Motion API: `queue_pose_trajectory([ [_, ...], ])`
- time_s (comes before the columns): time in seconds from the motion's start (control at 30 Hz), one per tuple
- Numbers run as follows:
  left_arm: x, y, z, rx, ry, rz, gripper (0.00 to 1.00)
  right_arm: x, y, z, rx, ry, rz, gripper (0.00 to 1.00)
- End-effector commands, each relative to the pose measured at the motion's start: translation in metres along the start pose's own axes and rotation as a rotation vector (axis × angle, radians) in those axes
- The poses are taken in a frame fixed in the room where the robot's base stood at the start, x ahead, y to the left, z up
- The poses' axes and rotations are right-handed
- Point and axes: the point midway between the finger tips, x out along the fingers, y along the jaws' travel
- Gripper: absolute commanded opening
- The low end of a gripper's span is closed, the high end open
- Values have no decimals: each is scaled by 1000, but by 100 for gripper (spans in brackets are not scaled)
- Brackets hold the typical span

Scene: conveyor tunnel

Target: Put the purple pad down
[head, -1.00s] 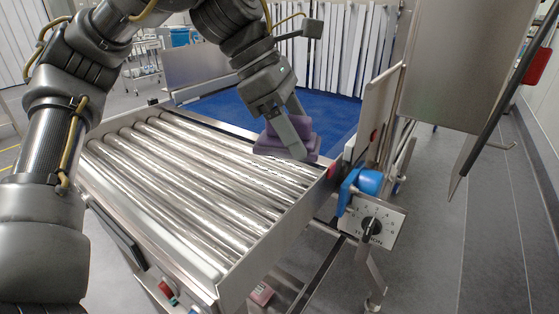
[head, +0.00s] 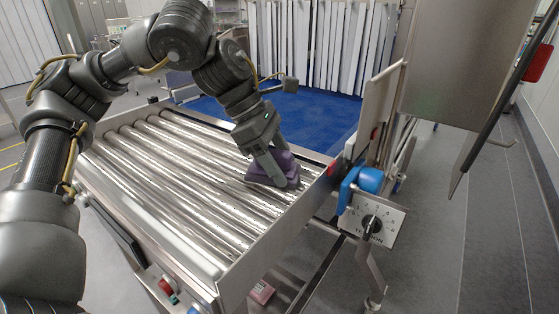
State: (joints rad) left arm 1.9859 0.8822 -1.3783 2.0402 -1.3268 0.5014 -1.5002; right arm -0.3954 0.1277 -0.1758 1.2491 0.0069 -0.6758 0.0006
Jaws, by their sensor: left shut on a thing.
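The purple pad (head: 287,163) is at the far right part of the metal roller conveyor (head: 190,195) in the head view. It has a wide base and a narrower raised part. My left gripper (head: 274,167) reaches down over it from above and is shut on it, with a finger across its near side. The pad is at or just above the rollers; I cannot tell whether its underside touches them. The gripper hides part of the pad. My right gripper is not in view.
A blue belt (head: 320,118) lies beyond the rollers, in front of white strip curtains (head: 340,48). A metal side rail (head: 270,240) edges the near right side. A control box with a black knob (head: 372,226) sits outside it. The rollers left of the pad are clear.

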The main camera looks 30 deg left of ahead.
Motion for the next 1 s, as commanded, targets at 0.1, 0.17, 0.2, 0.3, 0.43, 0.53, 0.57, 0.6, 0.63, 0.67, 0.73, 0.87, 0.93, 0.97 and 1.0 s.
queue_pose_trajectory([
  [0.1,-1,0,1,0,0,0,31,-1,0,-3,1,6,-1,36],
  [0.17,0,0,1,0,0,0,31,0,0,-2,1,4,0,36],
  [0.2,0,0,0,0,0,0,31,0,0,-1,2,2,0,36],
  [0.3,2,0,-1,0,0,0,61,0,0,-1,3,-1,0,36],
  [0.43,1,0,0,0,0,0,78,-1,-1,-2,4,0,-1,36],
  [0.53,1,0,0,0,0,0,80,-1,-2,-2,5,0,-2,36],
  [0.57,1,0,0,0,0,0,80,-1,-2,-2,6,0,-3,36],
  [0.6,1,0,0,0,0,0,80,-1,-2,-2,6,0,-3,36],
  [0.63,1,0,0,0,0,0,80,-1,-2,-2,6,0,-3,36],
  [0.67,1,0,0,0,0,0,80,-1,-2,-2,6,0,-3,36],
  [0.73,0,0,0,0,0,0,80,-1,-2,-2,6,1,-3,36],
  [0.87,-8,0,1,0,-1,1,80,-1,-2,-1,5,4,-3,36],
  [0.93,-19,1,2,0,-2,3,80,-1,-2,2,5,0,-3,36],
  [0.97,-25,1,2,0,-2,3,80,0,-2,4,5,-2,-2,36],
  [1.0,-34,0,2,0,-3,3,80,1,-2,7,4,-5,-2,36],
])
